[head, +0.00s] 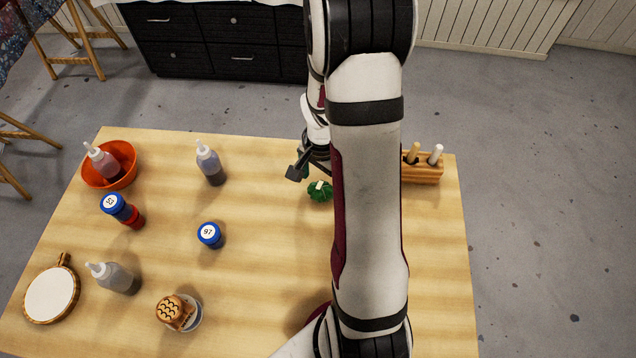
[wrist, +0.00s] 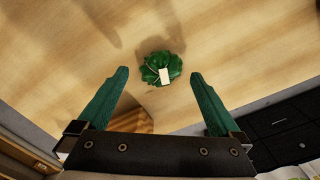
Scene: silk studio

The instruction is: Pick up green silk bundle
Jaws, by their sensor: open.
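The green silk bundle (head: 319,191) lies on the wooden table, with a small white tag on top. In the wrist view the bundle (wrist: 162,70) sits ahead of the fingertips, roughly midway between them and a little beyond. My gripper (wrist: 158,85) is open and empty, with one green finger on each side. In the head view my gripper (head: 303,174) is just left of and above the bundle in the picture, and my arm hides part of it. The height between fingers and bundle is hard to judge.
A wooden block with tools (head: 422,172) stands right of my arm. Left are an orange bowl (head: 128,167) with a bottle, a dark-filled bottle (head: 211,164), blue-lidded jars (head: 210,236), a grey bottle (head: 118,277), a round hoop (head: 50,294) and a stamp (head: 176,311). Table (head: 270,250) left of the bundle is clear.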

